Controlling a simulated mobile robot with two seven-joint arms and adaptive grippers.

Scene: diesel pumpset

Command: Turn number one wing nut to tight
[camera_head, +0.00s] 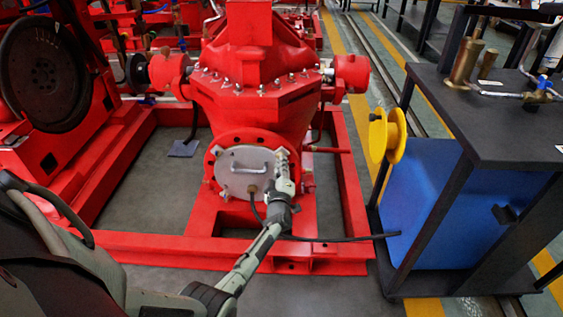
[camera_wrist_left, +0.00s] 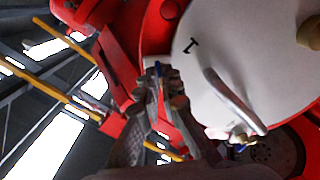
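A round grey cover plate (camera_head: 243,176) with a bar handle (camera_head: 250,168) is on the front of the red pump. In the left wrist view the plate (camera_wrist_left: 250,50) carries a black "I" mark (camera_wrist_left: 189,45) near its rim. My left gripper (camera_head: 282,157) reaches up to the plate's upper right rim. In the left wrist view its fingers (camera_wrist_left: 164,78) are close together beside the rim near the mark. The number one wing nut cannot be made out; the fingers may hide it. A small metal fastener (camera_wrist_left: 241,138) shows at the rim beyond the handle. My right gripper is not in view.
The red pump (camera_head: 262,110) stands on a red base frame (camera_head: 352,200). A black-framed bench (camera_head: 500,110) with a blue tank (camera_head: 425,195) and yellow reel (camera_head: 387,137) stands to the right. A dark cable (camera_head: 345,239) runs behind my left arm. Grey floor is free inside the frame.

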